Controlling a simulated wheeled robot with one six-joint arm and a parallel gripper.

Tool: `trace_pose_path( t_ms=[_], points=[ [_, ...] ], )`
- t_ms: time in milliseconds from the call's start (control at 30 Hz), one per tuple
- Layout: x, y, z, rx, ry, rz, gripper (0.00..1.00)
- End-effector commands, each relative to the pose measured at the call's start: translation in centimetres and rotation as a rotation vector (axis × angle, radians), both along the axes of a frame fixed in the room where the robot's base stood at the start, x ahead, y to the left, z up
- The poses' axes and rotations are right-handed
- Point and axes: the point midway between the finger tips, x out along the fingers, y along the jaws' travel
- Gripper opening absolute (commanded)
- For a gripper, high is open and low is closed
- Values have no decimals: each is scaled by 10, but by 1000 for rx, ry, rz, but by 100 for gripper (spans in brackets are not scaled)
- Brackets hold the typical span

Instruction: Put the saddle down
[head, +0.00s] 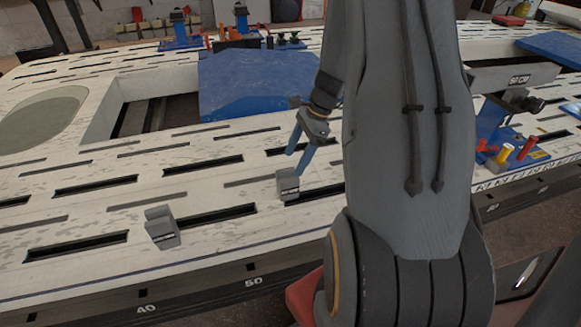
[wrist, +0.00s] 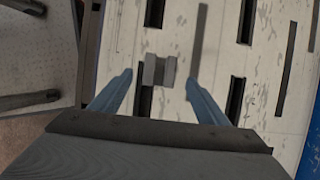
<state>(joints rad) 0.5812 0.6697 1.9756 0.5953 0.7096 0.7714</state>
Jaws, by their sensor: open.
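A small grey saddle (head: 288,187) stands upright on the pale slotted bench top (head: 110,205), at the left end of a dark slot. My gripper (head: 297,162) is just above it with its blue fingers apart. In the wrist view the saddle (wrist: 152,71) sits between and beyond the open fingertips (wrist: 160,78), with clear gaps on both sides. The head view does not clearly show whether a finger touches it. A second, similar grey saddle (head: 162,228) stands nearer the front edge, to the left.
A blue plate (head: 250,82) lies behind my gripper. A rectangular opening (head: 142,115) is left of it. Blue fixtures with coloured handles (head: 508,140) stand at the right, and more (head: 180,38) at the back. The bench top around the saddles is mostly clear.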

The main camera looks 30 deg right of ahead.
Motion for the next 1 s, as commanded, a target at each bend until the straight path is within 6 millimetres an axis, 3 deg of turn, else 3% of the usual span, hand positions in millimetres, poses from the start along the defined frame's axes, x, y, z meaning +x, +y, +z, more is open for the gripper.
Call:
trace_pose_path(
  t_ms=[200, 467, 567, 667, 767, 1000],
  points=[
    [-4, -14, 33, 0, -1, -2, 69],
    [-5, -17, 45, -1, 0, 2, 69],
    [-4, -6, 52, -10, -9, 48, 69],
    [-4, 27, 72, -35, -35, 186, 69],
    [-12, 79, 102, -74, -77, 411, 69],
    [-68, 198, 166, -170, -194, 1037, 69]
  ],
)
